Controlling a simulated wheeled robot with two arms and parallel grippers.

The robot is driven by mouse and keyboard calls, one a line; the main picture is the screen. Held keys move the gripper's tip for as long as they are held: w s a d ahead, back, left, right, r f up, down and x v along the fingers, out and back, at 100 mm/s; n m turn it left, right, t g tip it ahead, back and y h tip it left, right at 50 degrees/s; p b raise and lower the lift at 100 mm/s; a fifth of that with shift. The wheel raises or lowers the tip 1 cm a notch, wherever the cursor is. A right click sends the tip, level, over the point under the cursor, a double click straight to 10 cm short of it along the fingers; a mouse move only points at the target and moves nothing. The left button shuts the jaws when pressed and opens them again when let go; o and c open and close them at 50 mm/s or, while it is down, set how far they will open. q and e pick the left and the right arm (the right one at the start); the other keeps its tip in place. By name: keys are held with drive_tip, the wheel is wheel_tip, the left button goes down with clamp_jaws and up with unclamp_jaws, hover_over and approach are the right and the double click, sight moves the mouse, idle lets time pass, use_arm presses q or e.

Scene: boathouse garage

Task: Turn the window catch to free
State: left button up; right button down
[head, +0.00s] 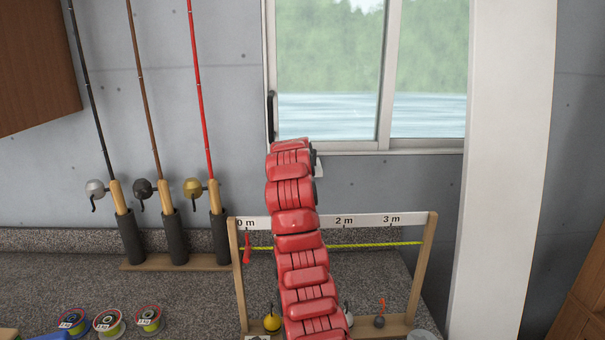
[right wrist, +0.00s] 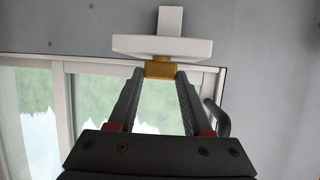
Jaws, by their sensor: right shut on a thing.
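The window (head: 326,75) is at the upper middle of the head view, and part of its frame also shows in the right wrist view (right wrist: 60,100). In the right wrist view, a gold piece (right wrist: 161,69), which looks like part of the window catch, sits against a wide white bar (right wrist: 162,47). My right gripper (right wrist: 160,73) is shut on this gold piece, one finger on each side. In the head view my red right arm reaches up to the window's lower left corner and hides the gripper and the catch. My left gripper is in neither view.
A dark handle (head: 271,117) is on the window's left frame. Several rods (head: 201,90) stand in a holder on the left. A measuring frame (head: 389,220) marked in metres stands around my arm's line, with weights below. Spools (head: 148,319) lie at lower left. A white post (head: 505,170) is right.

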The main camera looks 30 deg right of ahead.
drive_tip(key=shift+d+n+t+y+b, duration=0.1)
drive_tip(key=shift+n+t+y+b, duration=0.6)
drive_tip(key=shift+n+y+b, duration=0.4)
drive_tip(key=shift+c, duration=1.6)
unclamp_jaws()
drive_tip(key=shift+s, duration=0.15)
